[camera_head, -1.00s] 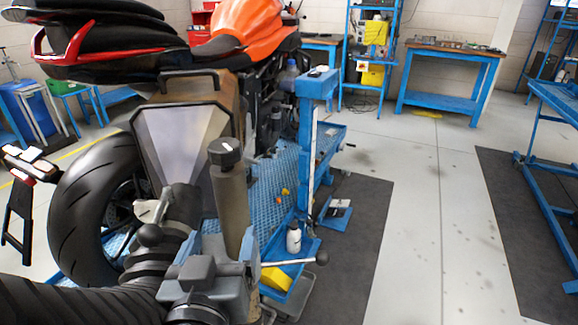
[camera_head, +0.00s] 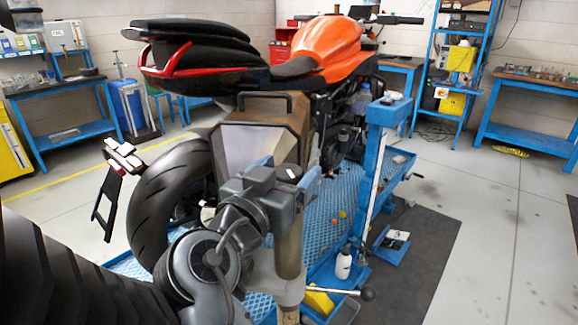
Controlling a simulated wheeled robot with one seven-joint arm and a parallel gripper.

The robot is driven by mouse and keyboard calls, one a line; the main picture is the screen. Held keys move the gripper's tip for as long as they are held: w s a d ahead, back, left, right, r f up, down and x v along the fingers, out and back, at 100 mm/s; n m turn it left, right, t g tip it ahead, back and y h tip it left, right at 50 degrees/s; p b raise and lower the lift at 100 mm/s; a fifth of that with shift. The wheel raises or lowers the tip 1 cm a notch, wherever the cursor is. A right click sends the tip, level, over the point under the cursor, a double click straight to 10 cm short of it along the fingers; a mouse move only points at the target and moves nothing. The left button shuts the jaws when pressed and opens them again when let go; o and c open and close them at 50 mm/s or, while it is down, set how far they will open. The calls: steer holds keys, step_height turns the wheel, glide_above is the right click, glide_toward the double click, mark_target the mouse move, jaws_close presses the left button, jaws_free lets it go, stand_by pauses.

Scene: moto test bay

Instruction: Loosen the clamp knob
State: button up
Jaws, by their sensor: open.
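The clamp knob (camera_head: 289,173) is a dark cap with a small white mark on top of an upright brown-grey post (camera_head: 288,245). The post stands behind the orange and black motorcycle (camera_head: 318,55). My gripper (camera_head: 291,167) is at the knob's height, with one blue-grey finger showing on each side of it. The jaws are open. My gripper's body and wrist hide much of the knob's near side. I cannot tell whether either finger touches the knob.
The motorcycle's rear wheel (camera_head: 165,210) is left of my arm. A blue lift column (camera_head: 378,165) stands to the right, with a white bottle (camera_head: 343,263) and a ball-ended lever (camera_head: 367,293) low beside the post. Clear floor lies at far right.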

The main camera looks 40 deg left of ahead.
steer(key=shift+w, duration=0.3)
steer(key=c, duration=0.9)
steer(key=shift+c, duration=0.2)
